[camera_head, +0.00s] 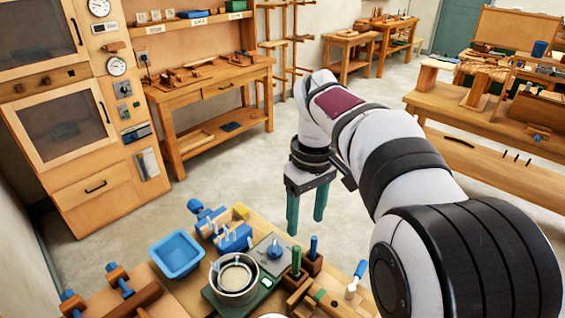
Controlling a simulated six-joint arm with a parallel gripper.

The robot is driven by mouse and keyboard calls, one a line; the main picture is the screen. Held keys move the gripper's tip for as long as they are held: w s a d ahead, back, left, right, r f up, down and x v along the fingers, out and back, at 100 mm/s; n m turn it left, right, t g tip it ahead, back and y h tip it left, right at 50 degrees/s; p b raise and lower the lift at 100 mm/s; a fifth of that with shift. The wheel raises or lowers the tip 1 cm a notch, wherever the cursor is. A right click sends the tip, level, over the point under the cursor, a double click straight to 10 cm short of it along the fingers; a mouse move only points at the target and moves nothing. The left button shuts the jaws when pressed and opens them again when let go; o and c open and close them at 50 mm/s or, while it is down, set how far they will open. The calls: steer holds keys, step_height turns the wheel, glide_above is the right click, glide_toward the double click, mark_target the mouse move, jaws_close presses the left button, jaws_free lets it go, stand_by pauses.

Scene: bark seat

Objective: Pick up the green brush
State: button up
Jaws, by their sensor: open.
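My gripper (306,224) hangs over the far edge of the near wooden workbench, with its two green fingers pointing down, apart and empty. Below it in the picture, a slim green upright handle (296,261) stands in a small wooden block. It may be the green brush; no bristles show, so I cannot tell for sure. The gripper is above and apart from it. A blue upright handle (313,246) stands just to its right in a wooden holder (312,264).
On the bench (238,211) are a blue tray (177,256), a metal pot (235,280) on a green base, blue-handled clamps (123,280) and a blue-and-white tool (356,279). My arm covers the bench's right side. Open floor lies beyond.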

mark_target(297, 247)
steer(key=w+f+n, duration=0.1)
steer(key=w+n, duration=0.1)
steer(key=w, duration=0.3)
steer(key=shift+n, duration=0.3)
steer(key=f, duration=1.6)
steer(key=shift+s+a, duration=0.25)
steer(key=shift+a, duration=0.1)
jaws_close()
